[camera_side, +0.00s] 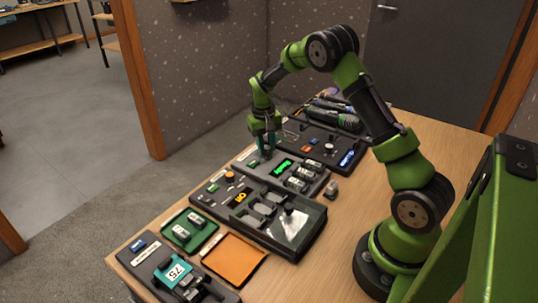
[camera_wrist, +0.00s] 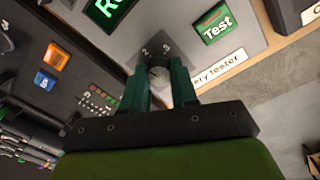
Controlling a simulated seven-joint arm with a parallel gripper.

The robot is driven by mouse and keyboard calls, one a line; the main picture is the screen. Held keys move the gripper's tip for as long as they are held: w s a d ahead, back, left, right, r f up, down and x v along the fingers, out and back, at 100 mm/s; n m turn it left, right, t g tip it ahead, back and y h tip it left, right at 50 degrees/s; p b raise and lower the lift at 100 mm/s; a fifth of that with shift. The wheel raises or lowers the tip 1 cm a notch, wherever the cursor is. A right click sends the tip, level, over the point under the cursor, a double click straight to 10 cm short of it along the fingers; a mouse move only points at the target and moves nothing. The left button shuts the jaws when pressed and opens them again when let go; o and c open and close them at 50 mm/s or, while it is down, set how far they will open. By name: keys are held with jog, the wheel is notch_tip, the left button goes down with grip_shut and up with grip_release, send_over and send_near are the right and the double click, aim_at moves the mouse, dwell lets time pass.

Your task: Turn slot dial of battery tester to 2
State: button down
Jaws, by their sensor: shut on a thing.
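The battery tester (camera_side: 318,186) is a grey panel on the table with a lit green display (camera_side: 283,167) and several batteries (camera_side: 302,178) in its slots. Its slot dial (camera_wrist: 158,72) is a small round dark knob between my fingers in the wrist view. The numbers 2 and 3 show just beyond the dial; any other mark is hidden, and I cannot tell where the dial points. My gripper (camera_wrist: 160,86) is shut on the dial from above. In the side view my gripper (camera_side: 267,152) covers the dial. A green Test button (camera_wrist: 214,23) sits to the right.
Another dark panel (camera_side: 322,141) with orange and blue parts stands behind the tester. A charger-like unit (camera_side: 308,242) with a display stands in front. A green tray (camera_side: 190,230) and an orange tray (camera_side: 233,259) lie nearer. A small object (camera_side: 332,187) stands beside the tester.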

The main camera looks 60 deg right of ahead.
jog(key=shift+m, duration=1.2)
jog(key=c, duration=0.9)
grip_release()
jog(key=shift+o, duration=0.2)
notch_tip(320, 180, up, 17)
jog(key=shift+w+a, duration=0.35)
